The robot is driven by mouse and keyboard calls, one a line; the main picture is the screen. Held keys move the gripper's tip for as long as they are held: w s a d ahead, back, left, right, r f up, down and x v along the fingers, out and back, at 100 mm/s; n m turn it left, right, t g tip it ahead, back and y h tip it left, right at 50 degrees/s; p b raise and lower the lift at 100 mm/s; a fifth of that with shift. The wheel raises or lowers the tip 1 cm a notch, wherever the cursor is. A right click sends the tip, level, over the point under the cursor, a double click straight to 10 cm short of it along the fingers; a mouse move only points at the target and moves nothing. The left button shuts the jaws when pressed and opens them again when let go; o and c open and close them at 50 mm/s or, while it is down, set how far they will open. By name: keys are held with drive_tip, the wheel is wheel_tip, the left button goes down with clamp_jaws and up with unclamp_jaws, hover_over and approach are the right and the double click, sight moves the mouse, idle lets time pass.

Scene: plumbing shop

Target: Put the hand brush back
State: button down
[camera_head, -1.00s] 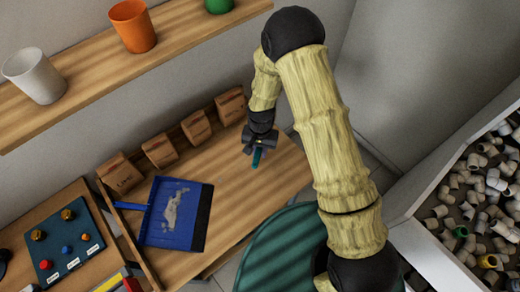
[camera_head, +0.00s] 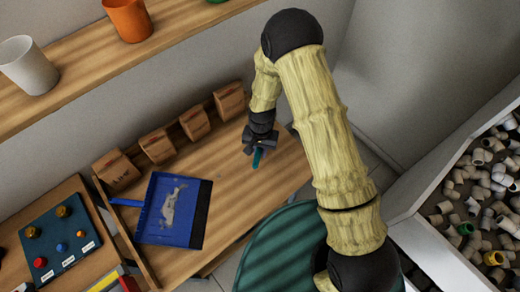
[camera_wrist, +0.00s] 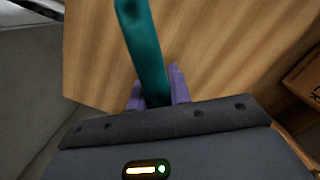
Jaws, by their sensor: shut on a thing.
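My gripper (camera_head: 257,149) is over the right part of the wooden bench (camera_head: 235,187). It is shut on a teal handle, the visible part of the hand brush (camera_head: 257,158). In the wrist view the teal handle (camera_wrist: 143,45) runs up and out of the picture from between the purple fingertips (camera_wrist: 158,95). The brush's bristles do not show in either view. Whether the brush touches the bench I cannot tell. A blue dustpan (camera_head: 172,230) with a grey-beige patch of debris lies on the bench, left of my gripper.
Several brown boxes (camera_head: 195,122) stand along the bench's back edge. A shelf above holds a white cup (camera_head: 30,66) and an orange cup (camera_head: 129,18). A panel with coloured knobs (camera_head: 60,240) is at the left. A bin of pipe fittings (camera_head: 480,185) is at the right.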

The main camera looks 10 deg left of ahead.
drive_tip(key=shift+f+b, duration=1.6)
drive_tip(key=shift+f, duration=0.85)
drive_tip(key=c, duration=1.2)
unclamp_jaws()
drive_tip(key=r, duration=0.5)
drive_tip(key=w+r+b, duration=0.1)
drive_tip(key=r, duration=0.5)
drive_tip(key=w+r+b, duration=0.1)
drive_tip(key=r, duration=0.5)
drive_tip(key=shift+r, duration=0.2)
drive_tip(key=shift+d, duration=0.1)
